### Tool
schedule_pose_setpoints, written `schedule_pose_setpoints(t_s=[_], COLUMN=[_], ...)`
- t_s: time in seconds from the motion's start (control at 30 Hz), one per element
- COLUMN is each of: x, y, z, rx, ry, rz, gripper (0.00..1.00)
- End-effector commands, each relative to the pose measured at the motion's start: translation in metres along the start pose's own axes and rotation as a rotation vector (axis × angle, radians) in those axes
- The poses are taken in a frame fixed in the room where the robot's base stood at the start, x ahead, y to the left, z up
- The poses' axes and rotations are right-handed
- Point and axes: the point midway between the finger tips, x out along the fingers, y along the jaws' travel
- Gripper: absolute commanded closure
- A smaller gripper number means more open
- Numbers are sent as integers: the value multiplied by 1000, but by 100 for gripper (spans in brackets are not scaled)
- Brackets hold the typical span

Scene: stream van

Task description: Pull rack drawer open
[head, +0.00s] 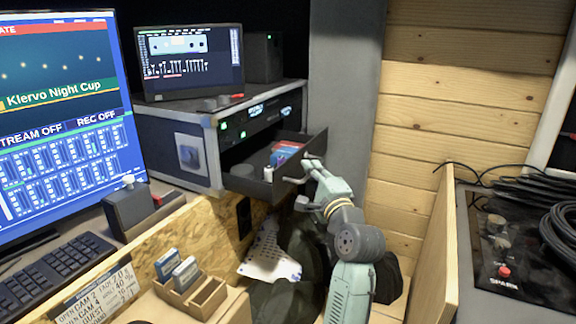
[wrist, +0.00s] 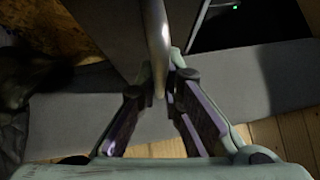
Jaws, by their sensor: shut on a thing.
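The rack drawer (head: 286,180) stands pulled out from the rack case (head: 185,130), its dark front panel facing me. My gripper (head: 308,172) is at the right part of the drawer front, with my arm reaching up from below. In the wrist view, my gripper (wrist: 163,95) is shut on the drawer's rounded metal handle (wrist: 157,40), whose end sits between the fingertips. In the head view my fingers mostly hide the handle. Inside the open drawer lie a red and blue box (head: 286,150) and a small white item (head: 268,173).
A monitor (head: 190,60) stands on the rack case. A wooden partition with a small card holder (head: 190,290) is in front at left. A dark bag and a perforated sheet (head: 268,258) lie below the drawer. A grey bench with coiled cable (head: 562,235) is at right.

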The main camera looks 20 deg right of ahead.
Motion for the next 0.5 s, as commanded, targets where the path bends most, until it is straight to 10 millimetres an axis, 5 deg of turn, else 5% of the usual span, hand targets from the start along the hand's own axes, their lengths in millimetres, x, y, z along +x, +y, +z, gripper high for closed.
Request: schedule_pose_setpoints(t_s=[0.5], x=[-38], y=[-8], z=[-38], rx=[4], ry=[-2], rz=[6], gripper=[100])
